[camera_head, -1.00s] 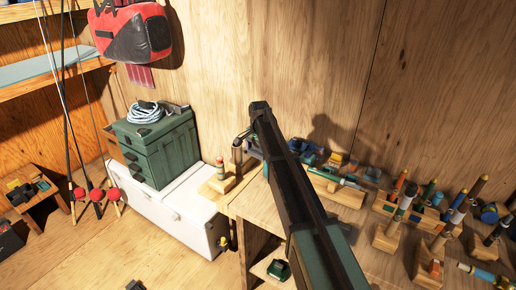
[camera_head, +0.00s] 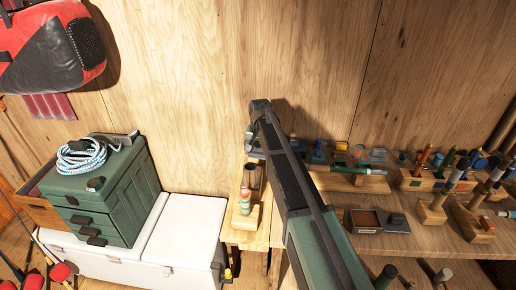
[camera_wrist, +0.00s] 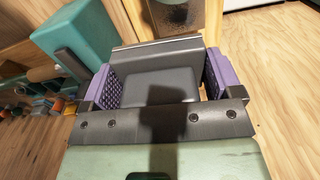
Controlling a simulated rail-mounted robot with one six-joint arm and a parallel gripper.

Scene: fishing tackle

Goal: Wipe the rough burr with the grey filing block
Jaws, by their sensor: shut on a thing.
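The grey filing block (camera_wrist: 155,75) is dark grey and smooth in the wrist view. It sits between the purple ridged pads of my gripper (camera_wrist: 157,84), which is shut on it. Beyond the block, at the top of the wrist view, is a dark speckled plate (camera_wrist: 174,16) in a wooden mount; it may carry the rough burr, but I cannot be sure. The block appears apart from this plate. In the head view my arm reaches over the bench's left part, and the block cannot be made out there.
A wooden board with a striped float (camera_head: 245,202) stands at the bench's left end. A shallow brown tray (camera_head: 365,220) and several float stands are on the right. A green drawer box (camera_head: 125,195) with coiled rope sits on a white chest (camera_head: 185,240) at left.

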